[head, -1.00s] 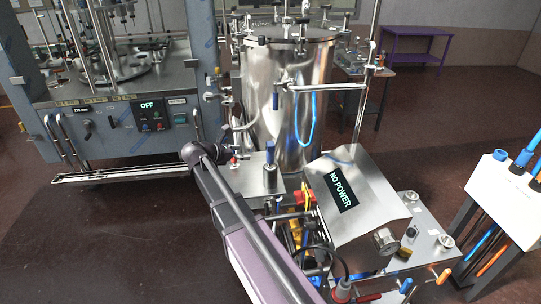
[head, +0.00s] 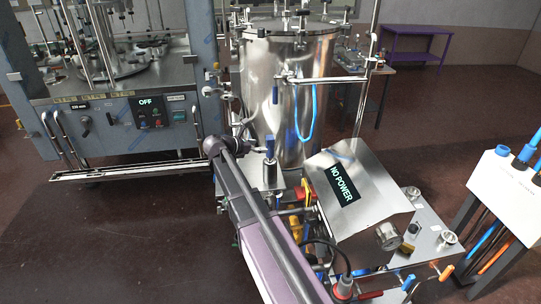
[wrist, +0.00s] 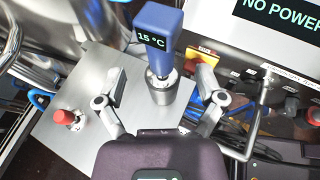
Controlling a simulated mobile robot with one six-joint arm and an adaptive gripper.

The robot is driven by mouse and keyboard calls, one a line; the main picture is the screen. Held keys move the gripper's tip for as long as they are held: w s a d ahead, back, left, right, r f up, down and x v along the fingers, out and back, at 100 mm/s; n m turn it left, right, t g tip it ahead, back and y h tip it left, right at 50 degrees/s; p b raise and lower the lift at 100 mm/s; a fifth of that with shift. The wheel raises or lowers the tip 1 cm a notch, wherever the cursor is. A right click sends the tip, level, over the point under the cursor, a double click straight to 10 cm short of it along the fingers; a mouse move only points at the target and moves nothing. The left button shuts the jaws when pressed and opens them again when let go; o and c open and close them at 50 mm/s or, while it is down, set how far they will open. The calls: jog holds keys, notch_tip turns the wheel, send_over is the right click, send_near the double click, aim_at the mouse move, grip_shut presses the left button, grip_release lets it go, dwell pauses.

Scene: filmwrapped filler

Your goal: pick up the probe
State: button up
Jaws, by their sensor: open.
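The probe (wrist: 158,28) has a blue head with a "15 °C" display and stands upright in a round metal holder (wrist: 160,88) on a steel plate (wrist: 80,95). In the head view the probe (head: 270,146) is a small blue shape in front of the large steel tank. I cannot tell whether the fingers touch the holder. In the head view my gripper (head: 240,148) is just left of the probe, partly hidden by my arm.
The steel tank (head: 305,90) rises close behind. A tilted "NO POWER" panel box (head: 360,190) stands to the right. A red-capped fitting (wrist: 64,117) sits on the plate at left. A grey machine marked "OFF" (head: 120,130) is at the left; open floor (head: 120,230) lies before it.

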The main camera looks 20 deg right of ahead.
aim_at(270, 146)
jog(key=shift+d+f, duration=0.1)
jog(key=shift+d, duration=0.15)
jog(key=shift+d, duration=0.1)
jog(key=shift+b+x, duration=1)
jog(key=shift+x, duration=1.55)
grip_shut()
